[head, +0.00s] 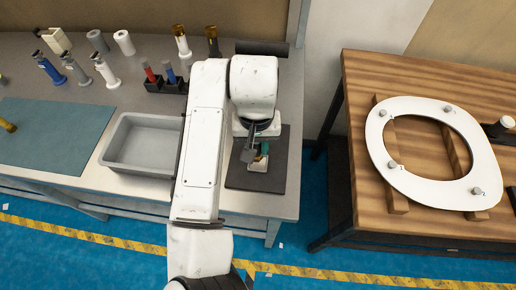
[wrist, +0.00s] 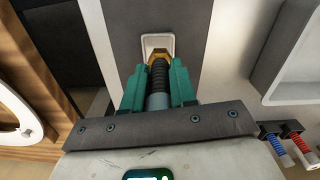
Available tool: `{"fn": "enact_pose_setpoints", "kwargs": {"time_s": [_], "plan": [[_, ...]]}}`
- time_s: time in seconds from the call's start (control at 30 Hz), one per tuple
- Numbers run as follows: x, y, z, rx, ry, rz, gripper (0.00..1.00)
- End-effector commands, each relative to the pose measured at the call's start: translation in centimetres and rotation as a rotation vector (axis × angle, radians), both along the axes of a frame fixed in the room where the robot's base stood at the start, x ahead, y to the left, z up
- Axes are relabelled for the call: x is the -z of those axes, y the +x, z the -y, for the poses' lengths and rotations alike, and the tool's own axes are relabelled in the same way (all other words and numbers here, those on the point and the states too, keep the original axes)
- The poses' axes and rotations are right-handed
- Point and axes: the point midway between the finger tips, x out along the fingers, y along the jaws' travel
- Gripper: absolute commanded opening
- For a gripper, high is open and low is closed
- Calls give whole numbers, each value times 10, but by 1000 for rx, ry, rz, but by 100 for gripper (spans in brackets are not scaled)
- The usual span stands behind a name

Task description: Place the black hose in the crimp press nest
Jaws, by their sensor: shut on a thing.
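My gripper (wrist: 157,88) has teal fingers shut on the black hose (wrist: 158,74), a ribbed black piece with a grey lower section and a brass fitting at its far end. In the wrist view, the brass end lies at a small white-rimmed nest (wrist: 150,38) on the dark mat. I cannot tell whether the fitting is inside the nest or just above it. In the head view, my gripper (head: 259,157) is low over the dark mat, and the arm hides part of this area. The hose is too small to make out there.
A grey bin (head: 116,163) stands left of the arm on the bench. Black holders with a red and a blue piece (head: 151,75) sit behind it. Several fittings stand farther left. A wooden table (head: 365,75) with a white toilet seat (head: 386,118) is at right, across a gap.

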Motion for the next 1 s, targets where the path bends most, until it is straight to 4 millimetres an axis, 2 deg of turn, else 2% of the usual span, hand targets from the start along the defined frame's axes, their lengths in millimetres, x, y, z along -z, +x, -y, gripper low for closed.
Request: {"fn": "enact_pose_setpoints", "kwargs": {"time_s": [0.17, 0.4, 0.77, 0.8, 1.0], "plan": [[11, 8, 4, 0, 1, -2, 0], [38, 7, 2, -1, 1, 0, 0], [42, 7, 3, 0, 0, 1, 0], [43, 7, 3, 0, 1, 0, 27], [43, 7, 3, 0, 1, 1, 47]]}}
